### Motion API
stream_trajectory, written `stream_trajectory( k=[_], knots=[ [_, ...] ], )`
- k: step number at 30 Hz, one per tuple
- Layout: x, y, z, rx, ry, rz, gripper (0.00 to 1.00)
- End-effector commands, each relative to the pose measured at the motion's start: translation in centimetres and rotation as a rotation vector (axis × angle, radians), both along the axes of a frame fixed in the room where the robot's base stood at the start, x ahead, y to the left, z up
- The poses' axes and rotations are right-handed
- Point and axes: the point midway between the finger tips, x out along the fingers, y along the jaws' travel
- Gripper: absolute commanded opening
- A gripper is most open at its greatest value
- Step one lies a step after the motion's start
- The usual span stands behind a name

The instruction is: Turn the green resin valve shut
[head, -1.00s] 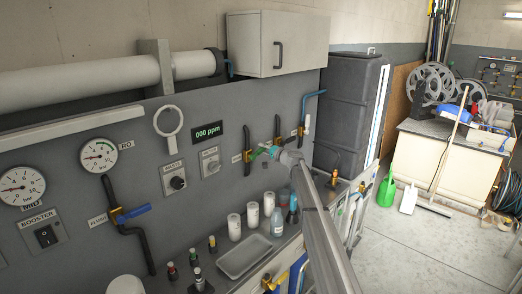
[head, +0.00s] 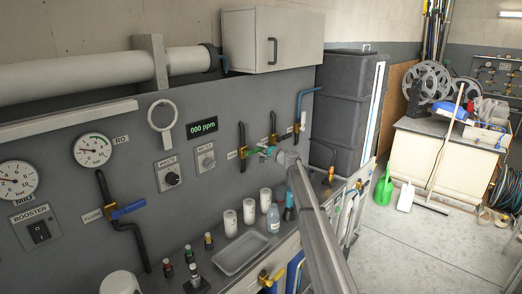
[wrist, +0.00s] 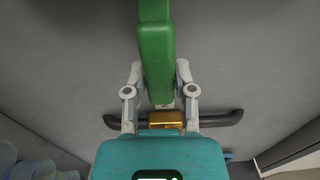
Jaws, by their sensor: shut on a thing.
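The green resin valve lever (head: 258,150) is on the grey wall panel, on a vertical black pipe (head: 241,135) right of the ppm display. My gripper (head: 270,153) is at this lever. In the wrist view my gripper (wrist: 160,95) is shut on the green lever (wrist: 156,55), with one finger on each side. My gripper's teal body hides the near part of the wrist view.
Similar valves on black pipes (head: 273,125) stand just right of the lever. Below is a counter with white cups (head: 249,211), a bottle (head: 273,218) and a grey tray (head: 240,255). A dark tank (head: 340,110) stands to the right. The floor (head: 400,245) at right is partly clear.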

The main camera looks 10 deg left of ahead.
Motion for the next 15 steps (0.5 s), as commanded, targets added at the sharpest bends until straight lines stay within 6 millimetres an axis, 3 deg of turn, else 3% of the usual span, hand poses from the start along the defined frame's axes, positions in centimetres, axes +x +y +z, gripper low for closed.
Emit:
stream_trajectory(
  k=[2,3,8,15],
  knots=[
    [-0.12,0.66,0.0,0.001,0.001,0.011,0.0],
    [-0.12,0.63,0.0,0.001,0.001,0.012,0.37],
    [-0.01,0.16,-0.01,0.0,0.0,0.007,0.67],
    [0.08,-0.25,0.0,0.0,0.0,0.002,0.69]
  ],
)
